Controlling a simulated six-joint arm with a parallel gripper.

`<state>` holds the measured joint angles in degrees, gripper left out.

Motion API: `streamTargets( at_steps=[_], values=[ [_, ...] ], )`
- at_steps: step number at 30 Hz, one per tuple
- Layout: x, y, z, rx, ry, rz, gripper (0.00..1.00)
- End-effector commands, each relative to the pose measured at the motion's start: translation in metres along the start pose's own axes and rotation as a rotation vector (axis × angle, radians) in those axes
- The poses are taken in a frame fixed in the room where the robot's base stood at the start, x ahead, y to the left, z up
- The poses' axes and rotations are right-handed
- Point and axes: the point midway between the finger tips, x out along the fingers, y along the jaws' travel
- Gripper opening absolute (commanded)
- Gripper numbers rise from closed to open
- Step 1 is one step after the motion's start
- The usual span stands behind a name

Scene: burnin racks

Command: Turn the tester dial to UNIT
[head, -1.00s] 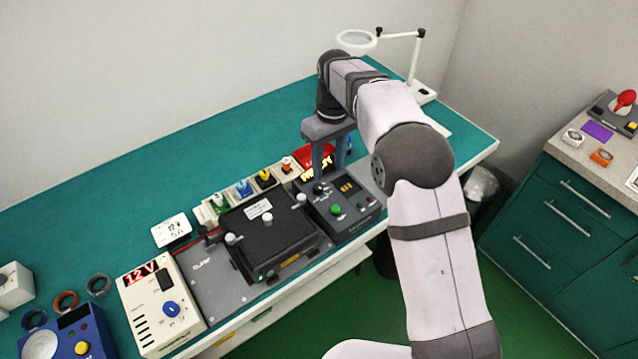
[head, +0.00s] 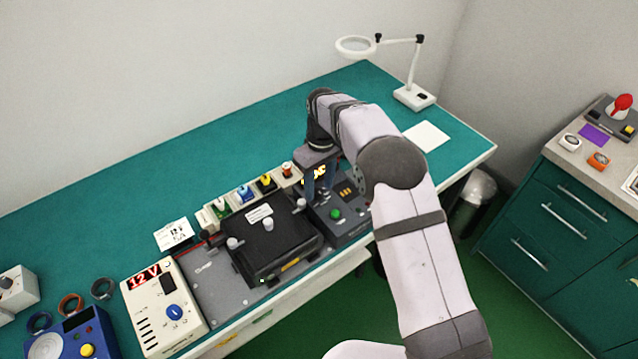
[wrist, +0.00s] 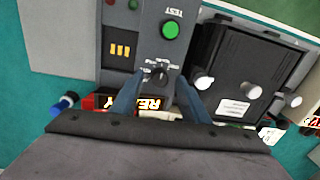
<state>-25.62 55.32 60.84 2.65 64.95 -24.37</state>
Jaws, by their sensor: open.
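The tester is a dark grey box (head: 350,226) on the bench, with a green TEST button (head: 335,213). In the wrist view its black dial (wrist: 159,75) sits below the green button, with small white labels around it. The labels and the dial's pointing direction are too small to read surely. My gripper (wrist: 160,80) is open, with one blue-grey finger on each side of the dial. Whether the fingers touch it, I cannot tell. In the head view my gripper (head: 318,192) hangs over the tester and hides the dial.
A black lidded fixture (head: 270,250) with pale knobs stands close beside the tester. A cream 12 V supply (head: 160,305) is at the left. Coloured connectors (head: 245,193) line the back. A lit red display (wrist: 145,104) lies beneath my gripper.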

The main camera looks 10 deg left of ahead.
Motion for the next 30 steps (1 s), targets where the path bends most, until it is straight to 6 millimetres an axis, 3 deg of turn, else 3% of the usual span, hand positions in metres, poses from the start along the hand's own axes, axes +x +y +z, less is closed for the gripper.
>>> streamTargets(
  at_steps=[13,14,19,30],
  values=[
    [0.0117,0.0,-0.0001,0.0,0.001,0.001,0.41],
    [0.0117,0.0,-0.0001,0.0,0.001,0.001,0.39],
    [0.0116,0.0,0.0,0.0,0.001,0.0,0.0],
    [0.0116,-0.0002,0.0,0.042,0.003,0.0,0.0]
  ],
)
